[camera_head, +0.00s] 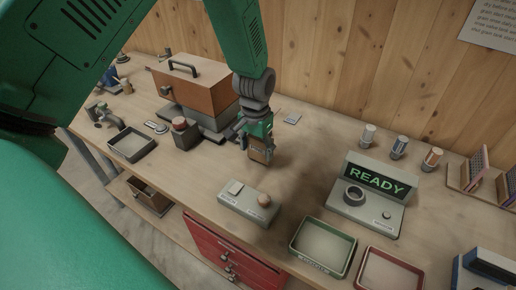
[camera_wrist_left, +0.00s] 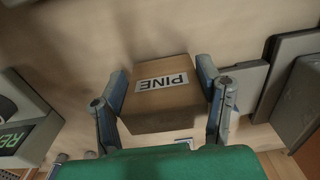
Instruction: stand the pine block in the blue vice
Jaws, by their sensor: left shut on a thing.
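My left gripper (camera_head: 260,143) is shut on the pine block (camera_head: 262,155), a brown block held over the middle of the bench. In the left wrist view the pine block (camera_wrist_left: 160,95) sits between both fingers, with its white PINE label facing the camera. I cannot tell whether its underside touches the bench. I cannot pick out the blue vice for certain. A blue and grey thing (camera_head: 488,268) is cut off at the lower right, and a small dark blue thing (camera_head: 122,58) stands at the far left. My right gripper is not in view.
A grey box with a round knob (camera_head: 264,200) stands in front of the gripper. A READY display unit (camera_head: 376,180), a green-rimmed tray (camera_head: 323,247) and a red-rimmed tray (camera_head: 391,270) are to the right. A brown handled case (camera_head: 195,85) stands behind left.

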